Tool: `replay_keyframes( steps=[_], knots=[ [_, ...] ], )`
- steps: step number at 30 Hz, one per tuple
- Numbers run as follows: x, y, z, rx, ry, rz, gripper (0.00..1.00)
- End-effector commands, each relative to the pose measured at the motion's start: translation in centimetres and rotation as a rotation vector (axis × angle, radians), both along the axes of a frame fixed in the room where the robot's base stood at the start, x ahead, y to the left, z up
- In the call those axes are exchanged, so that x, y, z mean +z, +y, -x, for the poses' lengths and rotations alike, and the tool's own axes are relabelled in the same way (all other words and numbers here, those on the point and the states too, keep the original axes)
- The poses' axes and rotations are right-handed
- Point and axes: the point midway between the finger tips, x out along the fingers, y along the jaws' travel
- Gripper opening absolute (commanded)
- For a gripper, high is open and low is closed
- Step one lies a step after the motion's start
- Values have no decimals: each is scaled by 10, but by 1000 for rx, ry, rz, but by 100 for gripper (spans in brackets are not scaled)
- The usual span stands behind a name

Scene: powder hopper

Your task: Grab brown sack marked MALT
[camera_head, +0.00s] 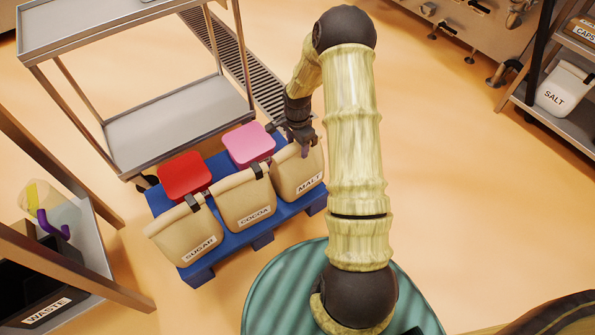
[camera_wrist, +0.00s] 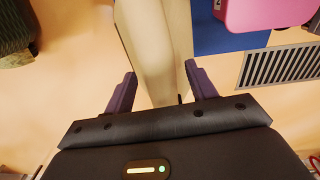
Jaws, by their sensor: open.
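The brown sack marked MALT (camera_head: 297,175) stands upright at the right end of a row of three on a blue pallet (camera_head: 196,272). My gripper (camera_head: 304,148) is over the top of this sack, pointing down. In the wrist view, the pale fold of the sack's top (camera_wrist: 158,45) runs between the two dark purple fingers of my gripper (camera_wrist: 161,85). The fingers are spread apart, with a gap at least on the left side; whether the right one touches the sack I cannot tell.
Sacks marked COCOA (camera_head: 243,200) and SUGAR (camera_head: 187,236) stand left of it. A pink block (camera_head: 249,145) and a red block (camera_head: 184,175) are behind them. A metal cart (camera_head: 178,112) is close behind. Floor right of my arm is clear.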

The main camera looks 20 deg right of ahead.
Motion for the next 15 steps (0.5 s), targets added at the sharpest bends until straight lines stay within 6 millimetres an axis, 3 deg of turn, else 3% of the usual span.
replay_keyframes(
  steps=[11, 15],
  knots=[
    [1, 0, 0, 1, 0, 0, 56],
    [1, 0, 0, 1, 0, 0, 31]
  ],
)
